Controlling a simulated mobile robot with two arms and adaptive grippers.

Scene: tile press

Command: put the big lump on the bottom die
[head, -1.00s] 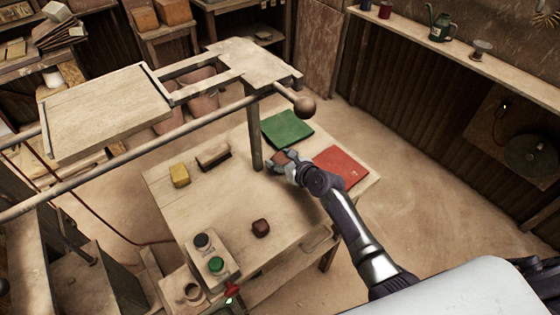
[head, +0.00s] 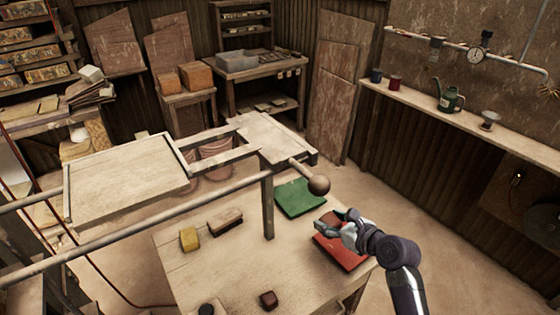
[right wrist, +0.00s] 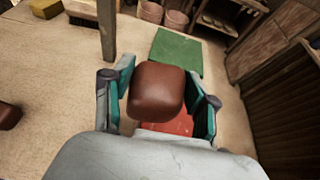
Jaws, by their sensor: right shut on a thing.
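My right gripper (head: 338,226) is shut on a big brown rounded lump (right wrist: 156,90), which sits between its two fingers in the right wrist view. In the head view the gripper is above the red mat (head: 350,256) and largely hides the lump. A smaller dark brown lump (head: 268,299) lies on the table near the front; it also shows at the left edge of the right wrist view (right wrist: 8,115). A wooden press frame with a flat slab (head: 125,180) spans the left. I cannot tell which surface is the bottom die. My left gripper is not in view.
A green mat (head: 299,197) lies beyond the red one. A yellow block (head: 189,238) and a brush (head: 225,221) lie on the table (head: 225,265). The press's post (head: 267,205) and ball-ended handle (head: 318,186) stand left of my right gripper.

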